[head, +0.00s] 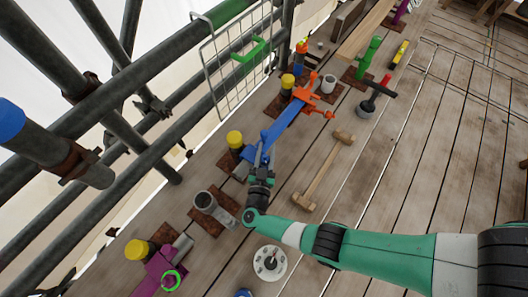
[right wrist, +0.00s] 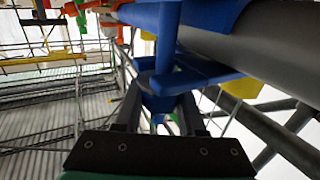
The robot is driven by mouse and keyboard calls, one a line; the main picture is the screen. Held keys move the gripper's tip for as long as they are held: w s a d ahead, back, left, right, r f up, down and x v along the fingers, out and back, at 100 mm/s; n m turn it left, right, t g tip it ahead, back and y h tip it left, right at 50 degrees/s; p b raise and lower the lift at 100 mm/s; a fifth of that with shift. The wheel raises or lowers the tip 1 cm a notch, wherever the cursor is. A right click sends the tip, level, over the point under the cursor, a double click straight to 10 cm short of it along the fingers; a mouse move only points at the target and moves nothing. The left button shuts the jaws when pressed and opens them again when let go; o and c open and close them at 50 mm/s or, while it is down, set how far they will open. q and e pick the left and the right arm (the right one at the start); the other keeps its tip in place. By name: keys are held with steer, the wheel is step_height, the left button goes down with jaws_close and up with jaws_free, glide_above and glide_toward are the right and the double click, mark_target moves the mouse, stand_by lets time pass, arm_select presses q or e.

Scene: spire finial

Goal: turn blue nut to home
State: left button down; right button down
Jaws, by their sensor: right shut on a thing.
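The blue nut (head: 281,128) is a long-armed blue piece in the middle of the head view, beside an orange piece. My right gripper (head: 261,160) reaches it from below, at the near end of its blue part. In the right wrist view, the two dark fingers of my right gripper (right wrist: 161,112) are closed around a blue tab of the blue nut (right wrist: 168,78). The arm and wrist hide part of the near end. My left gripper is in neither view.
An orange winged piece (head: 305,95) sits just beyond the blue one. A grey cylinder (head: 208,203) and a magenta fitting (head: 160,273) stand at lower left. Railing pipes run along the left.

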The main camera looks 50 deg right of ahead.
steer(key=shift+s+d+f+m+g+h+b, duration=0.1)
steer(key=shift+m+g+h+b, duration=0.2)
steer(key=shift+m+g+b, duration=0.35)
steer(key=shift+s+d+f+m+g+h+b, duration=0.1)
steer(key=shift+m+g+h+b, duration=0.25)
steer(key=shift+g, duration=0.4)
steer(key=shift+s+r+g, duration=0.1)
steer(key=shift+g, duration=0.2)
steer(key=shift+m, duration=0.3)
steer(key=shift+r, duration=0.1)
steer(key=c, duration=0.5)
jaws_free()
steer(key=shift+a, duration=0.1)
